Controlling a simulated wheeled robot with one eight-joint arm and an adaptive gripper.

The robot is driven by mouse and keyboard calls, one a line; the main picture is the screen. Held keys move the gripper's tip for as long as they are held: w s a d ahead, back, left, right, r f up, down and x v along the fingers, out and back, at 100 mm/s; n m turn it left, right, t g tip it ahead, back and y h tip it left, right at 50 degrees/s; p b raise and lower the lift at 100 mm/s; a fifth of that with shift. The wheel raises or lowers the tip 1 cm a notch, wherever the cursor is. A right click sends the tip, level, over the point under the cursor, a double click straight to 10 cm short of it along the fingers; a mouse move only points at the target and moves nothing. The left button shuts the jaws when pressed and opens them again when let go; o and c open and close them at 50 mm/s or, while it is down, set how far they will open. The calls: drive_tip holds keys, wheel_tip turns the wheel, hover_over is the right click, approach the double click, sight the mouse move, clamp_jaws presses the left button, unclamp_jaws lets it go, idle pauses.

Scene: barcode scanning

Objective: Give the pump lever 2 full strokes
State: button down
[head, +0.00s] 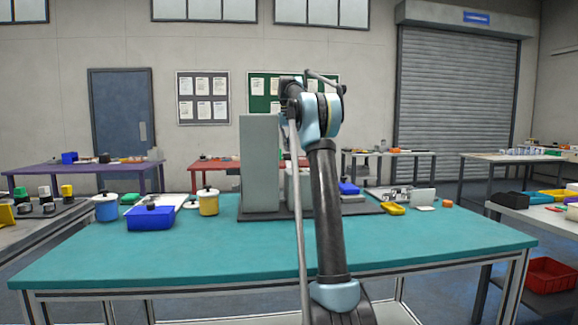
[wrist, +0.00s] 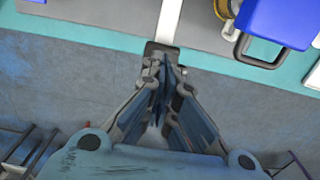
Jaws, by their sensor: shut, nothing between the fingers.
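The pump appears to be the tall grey upright block (head: 259,165) on a dark base plate on the teal table, left of my arm in the head view. In the wrist view a pale straight bar (wrist: 168,22) with a dark end (wrist: 160,48), apparently the pump lever, reaches past the table edge towards my gripper. My gripper (wrist: 162,66) is shut and empty, with its fingertips close to the dark end. I cannot tell whether they touch. In the head view my arm hides the gripper and part of the pump.
The teal table (head: 420,250) has wide bare areas at front. A blue bin (head: 150,217), a yellow pot (head: 208,203) and a blue pot (head: 106,208) stand at left. Small yellow (head: 393,209) and orange pieces lie at right. A blue object (wrist: 280,20) is right of the bar in the wrist view.

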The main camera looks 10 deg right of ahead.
sight(287, 162)
drive_tip(key=shift+f, duration=0.1)
drive_tip(key=shift+f, duration=3.95)
drive_tip(key=shift+r, duration=4.05)
drive_tip(key=shift+f, duration=0.1)
drive_tip(key=shift+f, duration=3.95)
drive_tip(key=shift+r, duration=4)
